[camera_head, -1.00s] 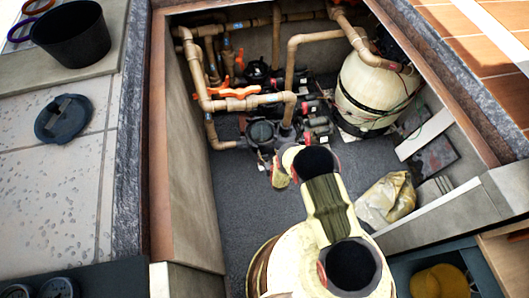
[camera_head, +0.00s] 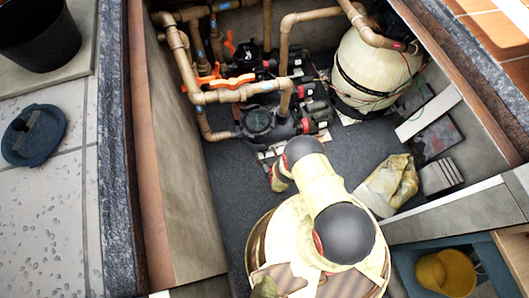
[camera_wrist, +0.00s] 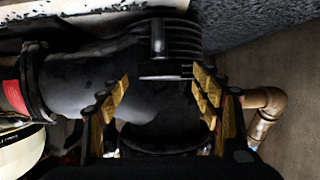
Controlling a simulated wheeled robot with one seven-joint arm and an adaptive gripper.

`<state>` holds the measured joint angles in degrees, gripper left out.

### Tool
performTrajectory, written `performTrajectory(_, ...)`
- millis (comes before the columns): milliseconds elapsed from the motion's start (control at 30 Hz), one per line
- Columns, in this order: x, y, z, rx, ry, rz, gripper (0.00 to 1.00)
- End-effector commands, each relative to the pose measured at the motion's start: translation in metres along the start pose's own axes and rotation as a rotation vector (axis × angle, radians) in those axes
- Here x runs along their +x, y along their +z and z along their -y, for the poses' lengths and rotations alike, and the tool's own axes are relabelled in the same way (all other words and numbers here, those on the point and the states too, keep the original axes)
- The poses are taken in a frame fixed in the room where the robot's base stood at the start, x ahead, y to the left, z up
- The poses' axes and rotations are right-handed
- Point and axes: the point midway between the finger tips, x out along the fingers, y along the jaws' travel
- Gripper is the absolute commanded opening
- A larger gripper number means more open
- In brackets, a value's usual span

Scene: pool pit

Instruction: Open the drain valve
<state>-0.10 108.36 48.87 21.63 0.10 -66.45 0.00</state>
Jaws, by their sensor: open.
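Orange valve handles (camera_head: 232,81) sit on the brown pipes in the back left of the pit, in the head view. I cannot tell which of them, if any, is the drain valve. My gripper (camera_wrist: 160,92) is open in the wrist view, its yellow-padded fingers apart. A dark pump body (camera_wrist: 90,80) with a ribbed motor fills the view beyond and between the fingers. No orange handle shows there, and I cannot tell whether the fingers touch the pump. In the head view my arm hides most of the gripper, which is near the black pump (camera_head: 262,124).
A cream tank (camera_head: 375,70) stands at the pit's back right. A crumpled yellowish bag (camera_head: 388,185) lies on the floor at right. Pit walls (camera_head: 170,150) close in on the left. Grey floor (camera_head: 228,190) is clear left of my arm. A brown pipe (camera_wrist: 262,110) is right in the wrist view.

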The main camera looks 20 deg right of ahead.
Motion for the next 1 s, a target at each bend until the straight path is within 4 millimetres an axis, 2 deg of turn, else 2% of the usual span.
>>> performTrajectory(200, 0.015, 0.001, 0.0, 0.0, 0.0, 0.001, 0.65)
performTrajectory(467, 0.016, 0.0, 0.0, 0.0, 0.0, 0.002, 0.65)
performTrajectory(1000, 0.016, 0.0, 0.0, 0.0, 0.0, 0.001, 0.34)
